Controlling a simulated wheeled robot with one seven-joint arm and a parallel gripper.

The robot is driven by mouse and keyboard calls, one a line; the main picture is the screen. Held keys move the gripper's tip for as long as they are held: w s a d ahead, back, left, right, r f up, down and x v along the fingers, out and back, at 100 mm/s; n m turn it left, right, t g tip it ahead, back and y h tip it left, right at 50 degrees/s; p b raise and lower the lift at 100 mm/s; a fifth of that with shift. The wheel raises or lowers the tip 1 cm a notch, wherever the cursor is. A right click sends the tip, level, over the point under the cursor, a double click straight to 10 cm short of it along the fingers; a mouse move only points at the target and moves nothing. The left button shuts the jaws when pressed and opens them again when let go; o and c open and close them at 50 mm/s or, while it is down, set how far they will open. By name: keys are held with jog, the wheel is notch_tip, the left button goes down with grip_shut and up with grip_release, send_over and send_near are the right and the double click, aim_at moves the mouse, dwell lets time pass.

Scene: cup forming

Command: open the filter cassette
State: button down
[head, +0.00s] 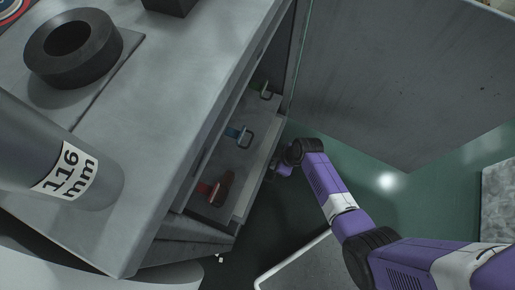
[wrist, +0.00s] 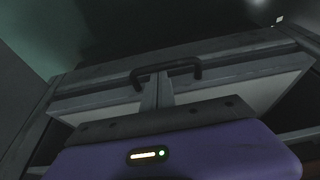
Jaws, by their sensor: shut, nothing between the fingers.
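Inside the grey cabinet, an open bay holds a row of handles with coloured tags: a red one (head: 211,190), a blue one (head: 240,135) and a green one (head: 263,90). I cannot tell for sure which part is the filter cassette. My gripper (head: 281,170) is low at the bay's front edge, right of the red and blue handles, and is shut and empty. Its fingertips are hard to make out. In the wrist view, a dark bar handle (wrist: 166,71) on a grey frame (wrist: 90,72) lies just beyond my purple gripper body. Touching cannot be told.
The cabinet top (head: 190,75) carries a black ring (head: 105,45) and a grey cylinder (head: 105,185) marked 116 mm. A large grey door panel (head: 400,75) stands open at the upper right. Green floor (head: 430,165) shows beyond my arm.

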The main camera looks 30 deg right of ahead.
jog(key=s+d+p, duration=0.1)
jog(key=s+d, duration=0.6)
jog(key=s, duration=0.3)
jog(key=shift+s+d, duration=0.35)
